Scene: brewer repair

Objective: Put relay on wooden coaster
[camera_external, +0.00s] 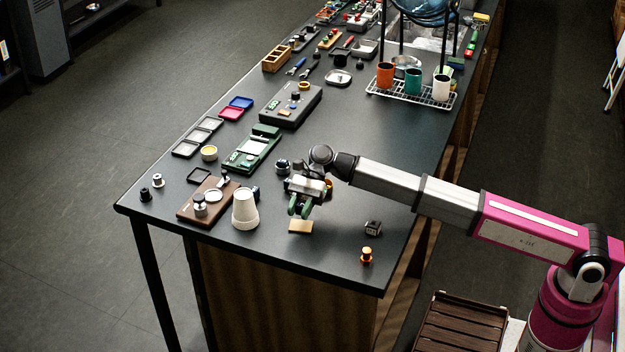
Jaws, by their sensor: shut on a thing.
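The wooden coaster (301,227) is a small tan square lying flat near the front of the dark bench. My gripper (300,209), with green fingers pointing down, is just above and behind its far edge. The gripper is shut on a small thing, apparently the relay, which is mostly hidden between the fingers. I cannot make out its shape or whether it touches the coaster. No other thing shows on the visible part of the coaster.
A white cup-like cone (245,208) stands left of the coaster, beside a brown board (203,203) with metal parts. A dark block (373,228) and an orange-and-black knob (366,256) stand to the right. A green device (252,150) lies behind. Bench front is clear.

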